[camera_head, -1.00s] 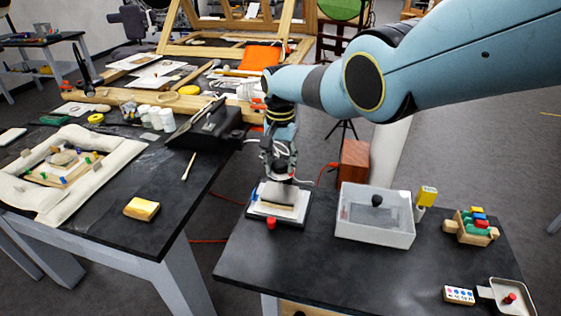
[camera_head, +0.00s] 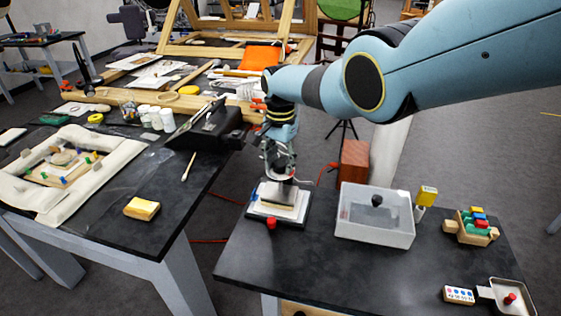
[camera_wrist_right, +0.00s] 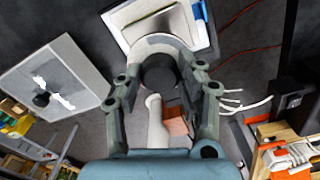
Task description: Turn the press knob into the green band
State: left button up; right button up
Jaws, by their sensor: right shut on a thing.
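The press (camera_head: 284,212) stands on the near right table, a pale block on a white plate and dark base, with a red button (camera_head: 271,223) at its front. My right gripper (camera_head: 280,175) points down over it. In the right wrist view the press (camera_wrist_right: 130,17) is at the top, and my right gripper (camera_wrist_right: 160,80) is shut around a round dark knob (camera_wrist_right: 159,73). In the head view the gripper hides the knob. A green band cannot be made out in either view. My left gripper is not in view.
A pale lidded box (camera_head: 375,228) stands right of the press, with a yellow-tagged holder (camera_head: 426,196) beside it. A rack of coloured pieces (camera_head: 471,228) and a small tray (camera_head: 508,298) are further right.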

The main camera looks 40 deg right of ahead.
aim_at(280, 162)
jog(key=o, duration=1.1)
jog(key=shift+o, duration=0.2)
jog(key=shift+r, duration=0.15)
notch_tip(280, 162, up, 12)
jog(key=shift+f, duration=0.2)
